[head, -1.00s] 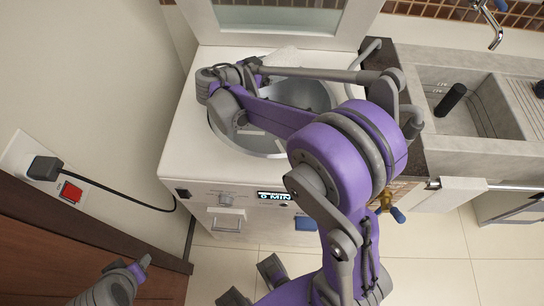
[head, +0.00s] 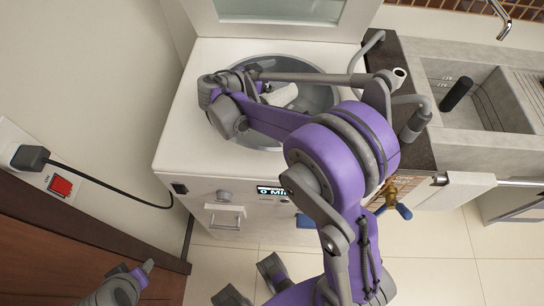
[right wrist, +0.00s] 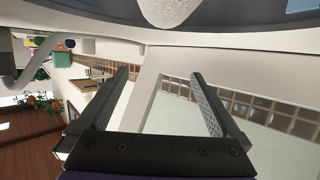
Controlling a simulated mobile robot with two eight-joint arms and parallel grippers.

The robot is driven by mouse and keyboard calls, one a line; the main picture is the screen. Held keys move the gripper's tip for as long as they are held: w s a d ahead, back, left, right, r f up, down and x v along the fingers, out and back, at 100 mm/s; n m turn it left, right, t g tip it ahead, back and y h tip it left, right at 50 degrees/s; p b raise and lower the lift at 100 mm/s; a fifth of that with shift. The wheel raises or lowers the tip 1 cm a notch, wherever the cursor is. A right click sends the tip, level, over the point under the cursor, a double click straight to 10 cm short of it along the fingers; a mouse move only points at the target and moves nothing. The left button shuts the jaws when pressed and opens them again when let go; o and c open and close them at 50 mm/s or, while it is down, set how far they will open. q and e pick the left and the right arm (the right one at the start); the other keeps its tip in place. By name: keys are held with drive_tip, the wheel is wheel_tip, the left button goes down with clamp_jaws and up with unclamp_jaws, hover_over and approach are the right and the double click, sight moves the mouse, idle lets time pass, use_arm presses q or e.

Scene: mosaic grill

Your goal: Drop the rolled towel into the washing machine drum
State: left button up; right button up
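The rolled towel (head: 283,95) is a white roll inside the grey drum (head: 322,92) of the top-loading washing machine (head: 186,135). My right arm covers part of the towel and of the drum. My right gripper (head: 262,67) is over the drum opening, near the towel. In the right wrist view its two fingers (right wrist: 160,82) are spread with nothing between them, and the pale towel (right wrist: 170,10) shows at the top edge, apart from them. My left gripper (head: 140,272) is low at the left, away from the machine. Its fingers do not show clearly.
The raised lid (head: 283,10) stands behind the drum. A stone counter with a sink (head: 478,105) and tap (head: 503,25) adjoins the machine on the right. A plug and black cord (head: 100,188) run along the left wall above a brown wooden surface (head: 70,245).

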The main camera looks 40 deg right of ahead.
drive_tip(key=v, duration=1.1)
drive_tip(key=shift+d, duration=0.1)
